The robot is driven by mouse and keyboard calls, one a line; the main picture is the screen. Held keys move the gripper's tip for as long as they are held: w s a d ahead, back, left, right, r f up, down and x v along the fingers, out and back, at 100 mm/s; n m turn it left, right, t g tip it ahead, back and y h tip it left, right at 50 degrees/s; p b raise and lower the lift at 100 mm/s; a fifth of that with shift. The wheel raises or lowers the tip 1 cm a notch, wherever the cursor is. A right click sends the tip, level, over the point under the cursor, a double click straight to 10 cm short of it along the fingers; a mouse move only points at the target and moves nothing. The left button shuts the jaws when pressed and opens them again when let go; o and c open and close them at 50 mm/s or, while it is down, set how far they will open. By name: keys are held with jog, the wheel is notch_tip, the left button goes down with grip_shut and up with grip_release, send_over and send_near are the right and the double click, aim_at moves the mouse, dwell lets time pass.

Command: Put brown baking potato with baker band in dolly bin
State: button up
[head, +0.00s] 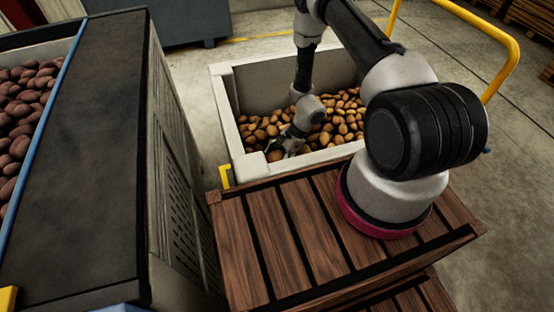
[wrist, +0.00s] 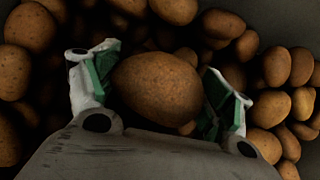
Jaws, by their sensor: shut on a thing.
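A brown potato (wrist: 155,88) sits between the two fingers of my gripper (wrist: 158,95) in the wrist view. The gripper is shut on it; no band shows on the side I see. In the head view my gripper (head: 277,150) reaches down inside the dolly bin (head: 225,98), near its front left corner. The bin is pale grey with thick walls and holds many loose brown potatoes (head: 342,122). The held potato is low, close above or among the others; I cannot tell whether it touches them.
A grader (head: 110,110) with a dark top stands at the left, with dark reddish potatoes (head: 25,95) beyond its blue edge. A wooden slatted crate (head: 290,235) stands in front of the bin. A yellow rail (head: 485,35) rises at the right. Open floor lies at the right.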

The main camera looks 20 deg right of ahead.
jog(key=shift+f, duration=0.1)
jog(key=o, duration=1.1)
jog(key=shift+o, duration=0.2)
jog(key=s+v, duration=0.1)
jog(key=v, duration=1.1)
notch_tip(320, 180, up, 32)
jog(key=d+n+t+h, duration=0.1)
jog(key=d+n+h, duration=0.1)
jog(key=n, duration=0.7)
jog(key=s+d+r+n+t+h, duration=0.2)
jog(key=s+d+r+n, duration=0.1)
jog(key=s+r, duration=0.5)
jog(key=s+d+r+n+t+h, duration=0.1)
jog(key=s+d+r+n, duration=0.3)
jog(key=s+r, duration=0.5)
jog(key=shift+s+n+t+h, duration=0.4)
jog(key=shift+s+h, duration=0.4)
jog(key=shift+s, duration=0.2)
